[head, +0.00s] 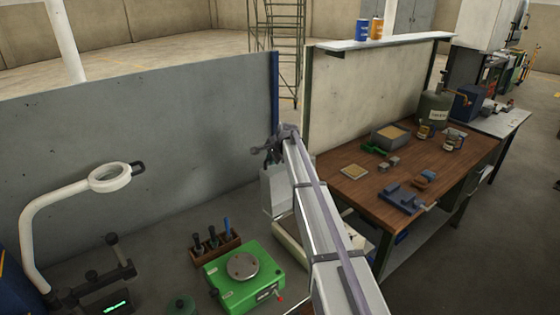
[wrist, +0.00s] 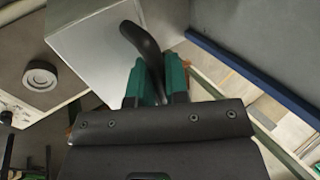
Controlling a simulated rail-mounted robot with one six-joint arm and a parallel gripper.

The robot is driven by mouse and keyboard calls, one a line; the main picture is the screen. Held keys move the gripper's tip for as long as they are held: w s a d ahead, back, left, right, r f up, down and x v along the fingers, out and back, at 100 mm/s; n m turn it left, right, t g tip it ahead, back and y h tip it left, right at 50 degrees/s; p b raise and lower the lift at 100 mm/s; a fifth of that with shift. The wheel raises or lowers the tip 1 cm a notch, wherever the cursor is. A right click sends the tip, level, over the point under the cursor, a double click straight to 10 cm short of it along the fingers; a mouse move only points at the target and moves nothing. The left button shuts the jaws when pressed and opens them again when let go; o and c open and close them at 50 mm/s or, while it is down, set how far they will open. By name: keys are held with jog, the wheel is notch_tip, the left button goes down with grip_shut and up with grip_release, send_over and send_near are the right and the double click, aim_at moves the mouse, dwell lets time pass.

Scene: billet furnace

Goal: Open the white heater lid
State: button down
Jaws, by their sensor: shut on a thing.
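The white heater lid (head: 274,190) stands raised at the left edge of the cream heater body (head: 290,240), partly behind my arm in the head view. In the wrist view the lid (wrist: 90,45) is a pale panel with a dark curved handle (wrist: 138,38). My gripper (wrist: 157,82) has its green fingers shut on that handle. In the head view my gripper (head: 274,150) is at the lid's top, its fingers hard to make out. The heater's grey top (wrist: 60,65) is uncovered beside the lid, with a round pale piece (wrist: 40,77) on it.
A green device (head: 255,275) with a round plate and a wooden tool rack (head: 215,250) stand left of the heater. A grey wall panel (head: 150,145) is behind. A wooden bench (head: 400,165) with several items is right. A white ring lamp (head: 110,178) stands left.

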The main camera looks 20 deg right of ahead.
jog(key=shift+w, duration=0.15)
jog(key=c, duration=1.1)
grip_release()
jog(key=p+v, duration=0.6)
jog(key=v, duration=0.1)
jog(key=shift+r, duration=0.2)
